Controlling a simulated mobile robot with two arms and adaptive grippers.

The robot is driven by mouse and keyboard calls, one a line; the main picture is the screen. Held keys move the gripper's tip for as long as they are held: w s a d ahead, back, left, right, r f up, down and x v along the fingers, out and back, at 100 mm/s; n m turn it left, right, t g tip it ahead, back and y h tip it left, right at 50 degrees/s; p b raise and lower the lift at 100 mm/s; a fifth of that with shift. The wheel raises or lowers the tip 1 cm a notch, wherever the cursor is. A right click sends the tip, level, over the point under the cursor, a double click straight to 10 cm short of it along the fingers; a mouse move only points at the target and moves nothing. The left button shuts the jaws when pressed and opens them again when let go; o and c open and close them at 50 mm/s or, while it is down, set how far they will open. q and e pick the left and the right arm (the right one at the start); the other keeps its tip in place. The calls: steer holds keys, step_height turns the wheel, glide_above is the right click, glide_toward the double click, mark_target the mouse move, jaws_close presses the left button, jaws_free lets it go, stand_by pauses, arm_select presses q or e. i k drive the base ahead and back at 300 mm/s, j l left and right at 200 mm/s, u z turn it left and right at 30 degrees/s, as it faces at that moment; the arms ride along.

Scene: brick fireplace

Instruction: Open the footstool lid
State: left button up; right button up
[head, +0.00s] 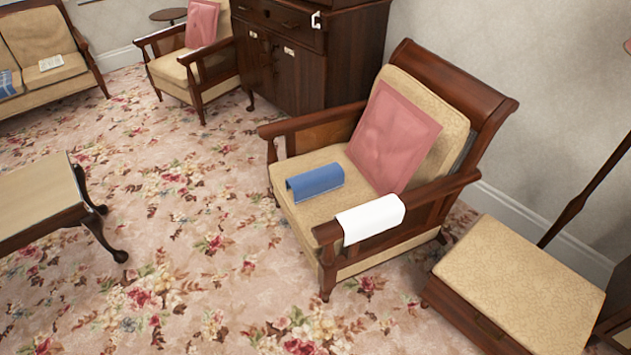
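The footstool (520,290) stands at the lower right, beside the near armchair. It has a beige patterned padded top and dark wooden sides. Its lid lies flat and looks shut. A small handle or fitting seems to show on its front side, but it is too small to be sure. The lower part of the footstool is cut off by the bottom edge of the view. Neither of my grippers shows in the head view.
The wooden armchair (431,99) holds a pink cushion (395,135) and a blue item (315,184); a white cloth (370,217) hangs over its arm. A low table (35,195) stands left. A dark cabinet (290,65) is behind. Flowered carpet (200,270) is clear between.

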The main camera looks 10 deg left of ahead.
mark_target(534, 302)
steer(key=l+z, duration=0.15)
steer(key=z, duration=1.3)
steer(key=k+l, duration=0.05)
